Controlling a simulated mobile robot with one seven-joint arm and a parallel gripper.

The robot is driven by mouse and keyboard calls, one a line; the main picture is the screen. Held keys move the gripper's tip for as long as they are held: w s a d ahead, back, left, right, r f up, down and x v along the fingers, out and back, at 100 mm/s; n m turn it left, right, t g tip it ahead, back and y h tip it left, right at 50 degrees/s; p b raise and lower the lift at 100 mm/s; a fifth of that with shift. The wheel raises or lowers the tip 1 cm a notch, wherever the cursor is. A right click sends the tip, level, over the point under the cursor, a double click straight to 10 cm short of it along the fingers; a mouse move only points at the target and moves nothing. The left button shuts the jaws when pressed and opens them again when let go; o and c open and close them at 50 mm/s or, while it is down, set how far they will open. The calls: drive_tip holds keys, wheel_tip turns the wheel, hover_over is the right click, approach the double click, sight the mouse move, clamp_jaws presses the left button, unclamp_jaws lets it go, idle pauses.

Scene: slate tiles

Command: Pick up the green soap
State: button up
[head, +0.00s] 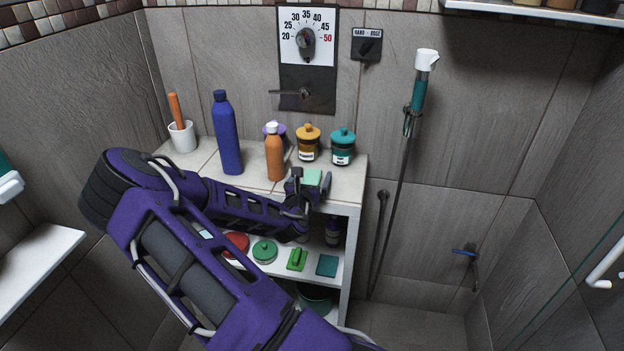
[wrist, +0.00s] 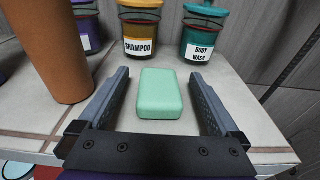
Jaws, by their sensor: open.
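The green soap (wrist: 160,94) is a pale green rounded block lying on the tiled top of the shelf unit. It also shows in the head view (head: 312,177), partly hidden by my gripper. My gripper (wrist: 161,88) is open, with one finger on each side of the soap and a visible gap on both sides. In the head view my gripper (head: 310,184) is at the front right of the shelf top.
An orange bottle (head: 274,157) stands close to the left of my gripper. A shampoo jar (head: 307,146) and a teal body wash jar (head: 342,150) stand behind the soap. A blue bottle (head: 227,138) is further left. The shelf top's edge is close at the right.

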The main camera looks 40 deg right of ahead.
drive_tip(key=shift+w+d, duration=0.15)
drive_tip(key=c, duration=1.6)
